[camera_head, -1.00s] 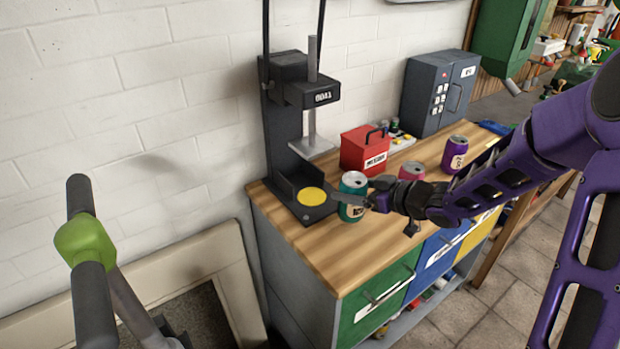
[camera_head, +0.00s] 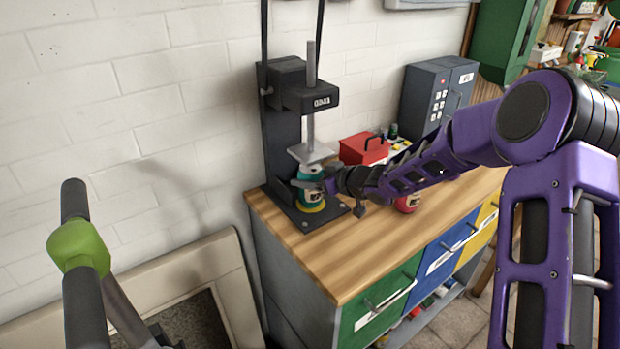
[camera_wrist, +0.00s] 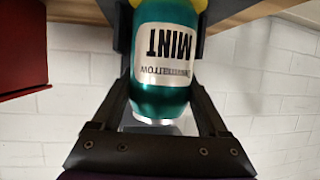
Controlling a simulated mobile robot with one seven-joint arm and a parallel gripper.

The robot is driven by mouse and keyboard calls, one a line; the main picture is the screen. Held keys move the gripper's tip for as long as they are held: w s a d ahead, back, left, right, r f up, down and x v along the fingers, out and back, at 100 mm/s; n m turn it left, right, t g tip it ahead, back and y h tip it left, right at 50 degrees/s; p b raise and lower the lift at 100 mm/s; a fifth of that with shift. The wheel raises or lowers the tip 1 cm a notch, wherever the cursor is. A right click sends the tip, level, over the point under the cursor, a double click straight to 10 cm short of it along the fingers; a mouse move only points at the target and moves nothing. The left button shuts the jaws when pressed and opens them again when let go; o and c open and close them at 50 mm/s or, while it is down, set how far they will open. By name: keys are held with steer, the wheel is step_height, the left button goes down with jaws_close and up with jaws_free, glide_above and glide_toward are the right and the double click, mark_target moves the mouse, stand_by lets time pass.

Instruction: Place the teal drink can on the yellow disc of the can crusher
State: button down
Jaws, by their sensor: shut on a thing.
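The teal drink can (camera_head: 311,199) stands upright at the yellow disc (camera_head: 312,210) of the can crusher (camera_head: 285,140), under its grey press plate. Only a rim of the disc shows below the can, and I cannot tell whether the can rests on it or is just above. My gripper (camera_head: 310,185) is shut on the can from the right. In the wrist view the can (camera_wrist: 165,65) appears upside down between the two fingers, with a white label reading MINT.
A red toolbox (camera_head: 362,149) stands right of the crusher. A red can (camera_head: 407,203) stands on the wooden bench top (camera_head: 340,255), partly behind my arm. A grey cabinet (camera_head: 435,95) is at the back. The front left of the bench top is clear.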

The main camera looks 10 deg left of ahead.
steer(key=shift+f, duration=0.1)
jaws_free()
steer(key=shift+r, duration=0.3)
steer(key=p+v, duration=0.1)
steer(key=v, duration=1.1)
steer(key=shift+f+p, duration=0.25)
steer(key=shift+p, duration=0.1)
